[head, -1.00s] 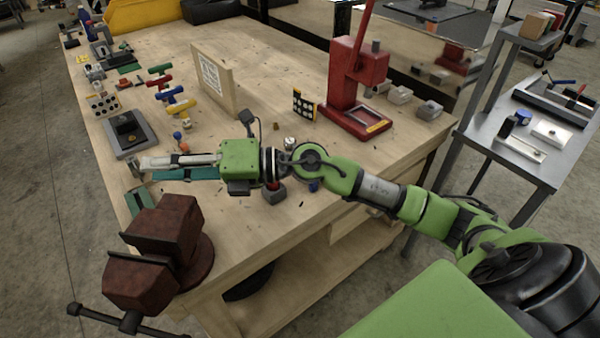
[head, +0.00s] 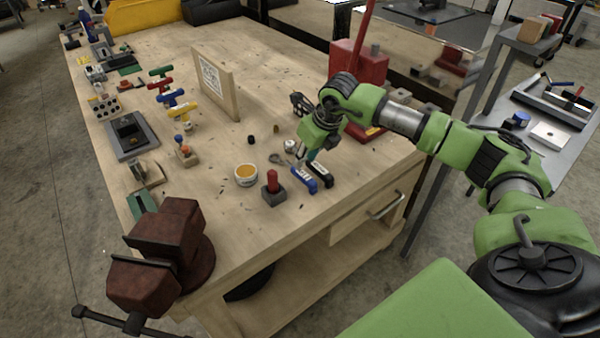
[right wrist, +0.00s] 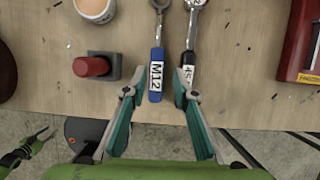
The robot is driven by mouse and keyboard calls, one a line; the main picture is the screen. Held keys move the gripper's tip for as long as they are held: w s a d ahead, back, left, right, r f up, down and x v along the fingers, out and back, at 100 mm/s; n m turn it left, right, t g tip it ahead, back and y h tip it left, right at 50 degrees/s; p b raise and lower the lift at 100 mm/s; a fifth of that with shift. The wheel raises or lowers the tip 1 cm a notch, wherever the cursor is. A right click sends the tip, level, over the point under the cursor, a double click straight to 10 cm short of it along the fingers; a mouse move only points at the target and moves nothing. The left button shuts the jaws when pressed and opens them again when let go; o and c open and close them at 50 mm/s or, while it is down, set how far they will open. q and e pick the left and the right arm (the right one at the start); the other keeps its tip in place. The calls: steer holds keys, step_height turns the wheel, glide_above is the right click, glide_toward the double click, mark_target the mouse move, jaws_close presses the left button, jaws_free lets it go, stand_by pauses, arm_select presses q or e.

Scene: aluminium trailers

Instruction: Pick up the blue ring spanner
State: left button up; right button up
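The blue ring spanner (right wrist: 156,75) has a blue handle with a white "M12" label and lies flat on the bench. Its blue handle also shows in the head view (head: 304,180) near the front edge. A black-handled spanner (right wrist: 189,62) lies close beside it on the right. My right gripper (right wrist: 154,94) is open and points down above the handles. In the wrist view the blue handle lies between its fingertips, and the right fingertip overlaps the black handle. The remaining height cannot be told. In the head view the right gripper (head: 309,156) partly hides the spanners.
A grey block with a red knob (head: 272,187) stands left of the spanners, with a tin of orange contents (head: 246,175) beyond it. A red press (head: 358,65) stands behind my arm. A rusty vise (head: 168,245) is at the front left corner.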

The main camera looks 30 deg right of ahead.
mark_target(301, 171)
steer(key=shift+x, duration=0.9)
steer(key=shift+a+f+p, duration=0.15)
steer(key=shift+f+p, duration=0.4)
steer(key=shift+p, duration=0.05)
steer(key=x, duration=0.1)
steer(key=p+x, duration=0.1)
steer(key=x, duration=0.1)
steer(key=shift+s+a+f, duration=0.1)
steer(key=shift+f, duration=0.3)
steer(key=shift+f+p, duration=0.3)
steer(key=shift+f, duration=0.1)
jaws_close()
